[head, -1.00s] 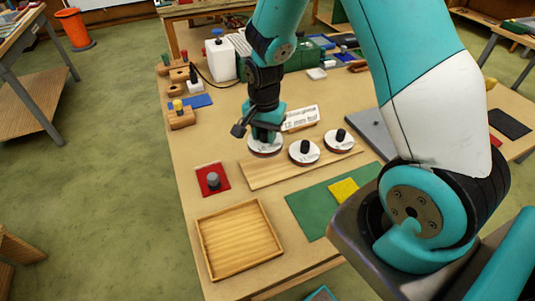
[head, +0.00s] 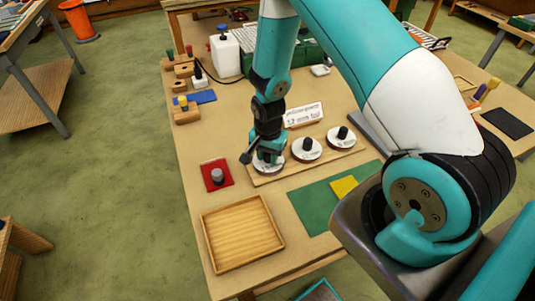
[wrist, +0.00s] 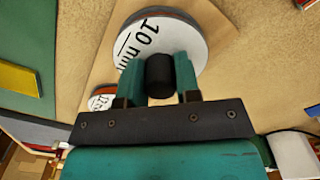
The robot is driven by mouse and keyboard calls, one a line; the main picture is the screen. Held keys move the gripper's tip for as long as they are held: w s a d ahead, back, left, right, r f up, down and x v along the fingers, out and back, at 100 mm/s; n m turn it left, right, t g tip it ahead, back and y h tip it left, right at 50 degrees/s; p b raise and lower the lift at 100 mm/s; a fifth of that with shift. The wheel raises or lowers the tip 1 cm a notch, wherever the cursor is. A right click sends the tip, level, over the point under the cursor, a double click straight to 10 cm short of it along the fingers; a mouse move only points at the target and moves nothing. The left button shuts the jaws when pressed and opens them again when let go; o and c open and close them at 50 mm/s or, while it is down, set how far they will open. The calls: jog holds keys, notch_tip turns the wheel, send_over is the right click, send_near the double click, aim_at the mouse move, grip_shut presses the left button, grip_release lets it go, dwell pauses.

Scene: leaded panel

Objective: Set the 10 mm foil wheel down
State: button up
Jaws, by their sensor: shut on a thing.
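The 10 mm foil wheel (wrist: 185,42) is a white-faced disc with a dark rim and black knob (wrist: 160,76). My gripper (wrist: 160,80) is shut on this knob, one teal finger on either side. In the head view, the wheel (head: 268,169) is under my gripper (head: 267,158), at the left end of a pale wooden board (head: 290,171). I cannot tell whether it touches the board. Two similar wheels, a middle one (head: 304,155) and a right one (head: 339,142), sit on the board with black knobs upright. A sign (head: 303,115) reading 12 mm foil stands behind.
A red mat (head: 212,184) with a grey knobbed piece lies left of the board. A wooden tray (head: 240,235) is in front, and a green mat (head: 312,210) with a yellow square (head: 344,187) at front right. A white bottle (head: 226,58) and wooden blocks stand at back left.

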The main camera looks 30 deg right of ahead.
jog(key=o, duration=0.9)
jog(key=shift+f, duration=0.1)
jog(key=shift+r, duration=0.45)
notch_tip(320, 180, up, 11)
jog(key=b, duration=0.3)
jog(key=s+a+r+n+y, duration=0.1)
jog(key=s+a+r+n, duration=0.4)
jog(key=s+r+n, duration=0.1)
jog(key=s+a+r+n+y, duration=0.1)
jog(key=s+a+r+n, duration=0.4)
jog(key=s+r+n, duration=0.1)
jog(key=s+a+r+n+y, duration=0.2)
jog(key=s+a+r+n, duration=0.3)
jog(key=s, duration=0.3)
jog(key=shift+a+r+n, duration=0.2)
jog(key=shift+r+n, duration=0.5)
jog(key=shift+r, duration=0.05)
